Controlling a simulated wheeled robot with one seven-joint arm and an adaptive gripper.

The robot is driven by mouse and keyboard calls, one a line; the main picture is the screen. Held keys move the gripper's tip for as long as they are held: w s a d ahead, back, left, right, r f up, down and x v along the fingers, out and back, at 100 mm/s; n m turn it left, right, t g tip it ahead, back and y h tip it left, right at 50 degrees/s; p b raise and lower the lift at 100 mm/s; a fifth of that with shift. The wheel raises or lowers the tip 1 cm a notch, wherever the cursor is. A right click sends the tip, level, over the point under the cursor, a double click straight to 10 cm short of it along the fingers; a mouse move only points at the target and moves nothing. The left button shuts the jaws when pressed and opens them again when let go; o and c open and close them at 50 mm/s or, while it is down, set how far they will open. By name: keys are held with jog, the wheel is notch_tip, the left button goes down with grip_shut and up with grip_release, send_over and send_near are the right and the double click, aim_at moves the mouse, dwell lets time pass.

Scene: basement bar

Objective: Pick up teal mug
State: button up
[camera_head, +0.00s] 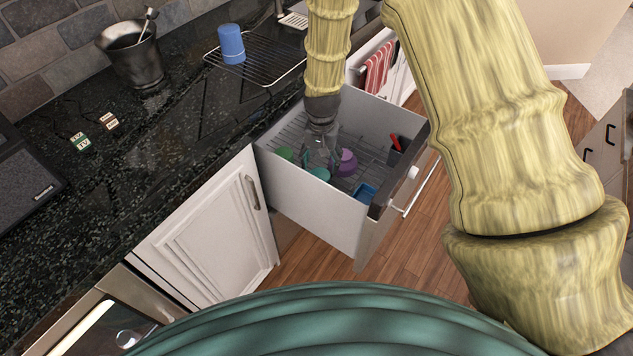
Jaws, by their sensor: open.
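A teal mug (319,174) sits low in the open white drawer (310,196), near its front-left wall. Only its upper part shows above the drawer side. My gripper (320,163) points down into the drawer, right over the teal mug, with its fingers open. The fingertips are small and partly lost against the mug and rack, so I cannot tell whether they touch it.
A purple item (347,163) is close on the gripper's right, and a green item (284,153) on its left. A blue container (365,192) and a dark holder with something red (397,150) are also in the drawer. The drawer walls enclose the gripper.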

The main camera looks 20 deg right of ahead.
aim_at(320, 174)
jog(key=shift+w+f+p, duration=0.15)
jog(key=shift+f+p, duration=0.65)
jog(key=shift+f, duration=3.55)
jog(key=c, duration=1)
jog(key=shift+o, duration=0.2)
jog(key=shift+r, duration=0.15)
